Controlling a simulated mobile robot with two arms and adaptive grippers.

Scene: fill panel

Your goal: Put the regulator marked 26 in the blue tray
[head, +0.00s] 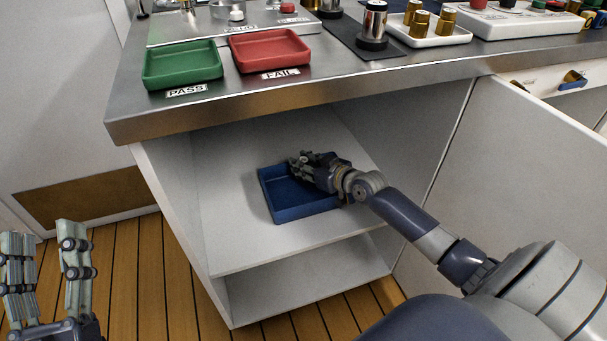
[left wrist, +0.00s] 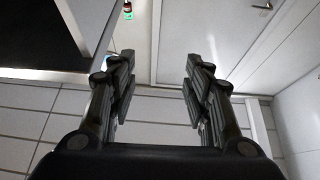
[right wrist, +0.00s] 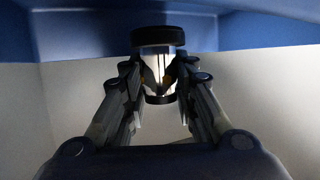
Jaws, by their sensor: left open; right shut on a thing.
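The blue tray (head: 298,210) sits on the shelf inside the open cabinet under the counter. My right gripper (head: 303,165) reaches over the tray's far part. In the right wrist view it is shut on a regulator (right wrist: 158,37), a silver cylinder with a black cap and a dark lower ring. The blue tray wall (right wrist: 90,37) shows behind the regulator. No number is readable on it, and I cannot tell whether it touches the tray floor. My left gripper (head: 45,245) is open and empty, low at the left, away from the cabinet.
On the counter stand a green tray (head: 182,66) at the PASS label and a red tray (head: 270,51) at the FAIL label. Another silver and black regulator (head: 374,25) stands on a dark mat. A white tray (head: 446,39) holds brass pieces. The open cabinet door (head: 530,160) stands right of my right arm.

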